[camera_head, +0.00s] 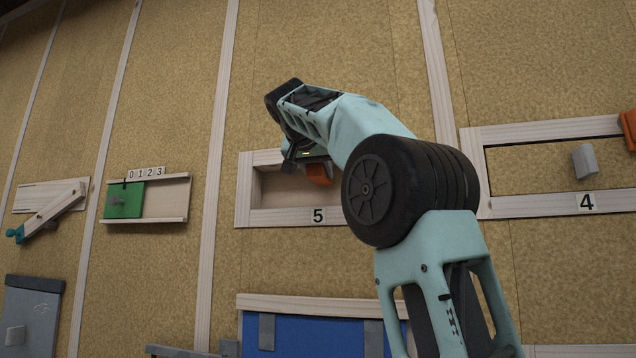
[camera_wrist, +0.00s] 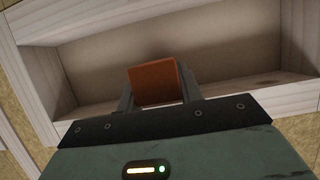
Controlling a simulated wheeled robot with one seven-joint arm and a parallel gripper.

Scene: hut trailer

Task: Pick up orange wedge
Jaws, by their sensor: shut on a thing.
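The orange wedge (camera_wrist: 155,84) shows between the two fingers of my gripper (camera_wrist: 158,98) in the wrist view. My gripper is shut on it. In the head view the orange wedge (camera_head: 318,173) shows just below my gripper (camera_head: 308,160), in front of the wooden-framed recess labelled 5 (camera_head: 270,216).
My arm covers the right part of recess 5 in the head view. To the right is frame 4 (camera_head: 545,206) with a grey block (camera_head: 584,161). A blue panel (camera_head: 340,335) is below. A green slider (camera_head: 123,201) and a wooden lever (camera_head: 55,210) are at the left.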

